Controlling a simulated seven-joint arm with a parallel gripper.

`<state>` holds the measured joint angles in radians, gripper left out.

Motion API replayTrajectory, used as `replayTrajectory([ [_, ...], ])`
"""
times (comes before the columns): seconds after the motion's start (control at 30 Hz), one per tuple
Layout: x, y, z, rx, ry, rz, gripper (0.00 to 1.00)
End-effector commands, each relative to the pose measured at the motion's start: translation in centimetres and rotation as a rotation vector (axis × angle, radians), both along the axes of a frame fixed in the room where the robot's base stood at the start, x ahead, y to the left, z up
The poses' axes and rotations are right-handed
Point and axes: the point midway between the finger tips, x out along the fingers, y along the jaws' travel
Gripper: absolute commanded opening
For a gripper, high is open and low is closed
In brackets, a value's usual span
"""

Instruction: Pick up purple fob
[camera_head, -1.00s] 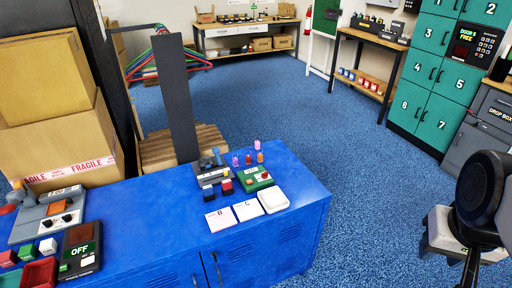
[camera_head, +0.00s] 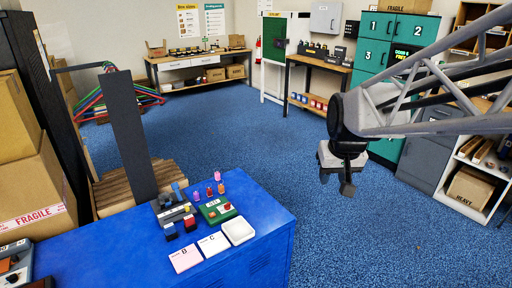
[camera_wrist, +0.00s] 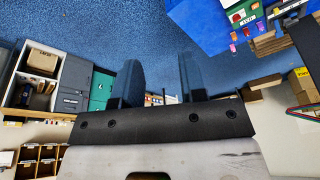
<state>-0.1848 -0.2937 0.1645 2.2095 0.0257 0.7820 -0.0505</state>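The purple fob (camera_head: 196,195) stands upright near the back right of the blue cabinet top (camera_head: 110,240). A dark red fob (camera_head: 209,191), a pink fob (camera_head: 218,176) and an orange fob (camera_head: 221,188) are close on its right. My gripper (camera_head: 340,182) is in the air over the floor, well to the right of the cabinet. In the wrist view, its two fingers (camera_wrist: 159,62) are apart with nothing between them.
A dark upright panel (camera_head: 130,140) rises behind the cabinet's left part. Blue floor (camera_head: 270,150) is clear.

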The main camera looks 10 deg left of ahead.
Motion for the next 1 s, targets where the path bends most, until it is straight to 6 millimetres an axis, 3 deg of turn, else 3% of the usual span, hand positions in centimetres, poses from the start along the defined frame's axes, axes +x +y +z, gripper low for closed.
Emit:
replayTrajectory([
  [0.2,5.3,4.1,-1.2,0.004,-0.008,0.061,0.38],
  [0.57,13.1,11.6,-4.3,0.014,-0.027,0.155,0.38],
  [1.0,20.8,22.2,-10.4,0.022,-0.048,0.270,0.38],
])
